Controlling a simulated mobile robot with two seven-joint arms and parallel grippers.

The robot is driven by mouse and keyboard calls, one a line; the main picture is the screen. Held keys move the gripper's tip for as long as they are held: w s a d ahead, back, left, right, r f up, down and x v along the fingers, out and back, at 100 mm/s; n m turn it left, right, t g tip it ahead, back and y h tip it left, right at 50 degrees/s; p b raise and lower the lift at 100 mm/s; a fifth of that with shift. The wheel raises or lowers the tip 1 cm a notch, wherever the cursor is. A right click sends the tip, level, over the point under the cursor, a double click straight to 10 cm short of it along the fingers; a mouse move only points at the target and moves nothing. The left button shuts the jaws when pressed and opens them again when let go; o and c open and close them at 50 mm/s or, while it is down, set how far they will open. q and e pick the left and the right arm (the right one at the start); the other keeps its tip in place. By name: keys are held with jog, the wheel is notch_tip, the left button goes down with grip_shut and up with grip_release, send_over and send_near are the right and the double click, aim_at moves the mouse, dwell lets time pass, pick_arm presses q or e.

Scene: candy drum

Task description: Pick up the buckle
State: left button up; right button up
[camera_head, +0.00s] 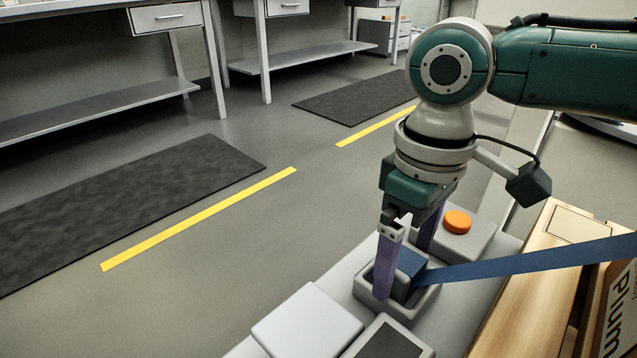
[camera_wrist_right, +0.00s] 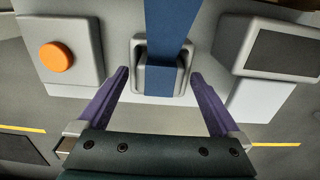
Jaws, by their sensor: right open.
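In the right wrist view, the fingers (camera_wrist_right: 160,74) lie on either side of the buckle with gaps. The near finger partly hides the holder in the head view. My left gripper is out of view.
An orange round button (camera_head: 457,222) on a grey box stands just behind the holder. A light grey block (camera_head: 307,322) and a dark-screened unit (camera_head: 385,343) are in front. A wooden crate (camera_head: 545,260) is at right. Open floor lies left.

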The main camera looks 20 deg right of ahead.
jog(key=shift+r, duration=0.1)
jog(key=shift+c, duration=0.2)
jog(key=c, duration=1.4)
jog(key=shift+c, duration=0.2)
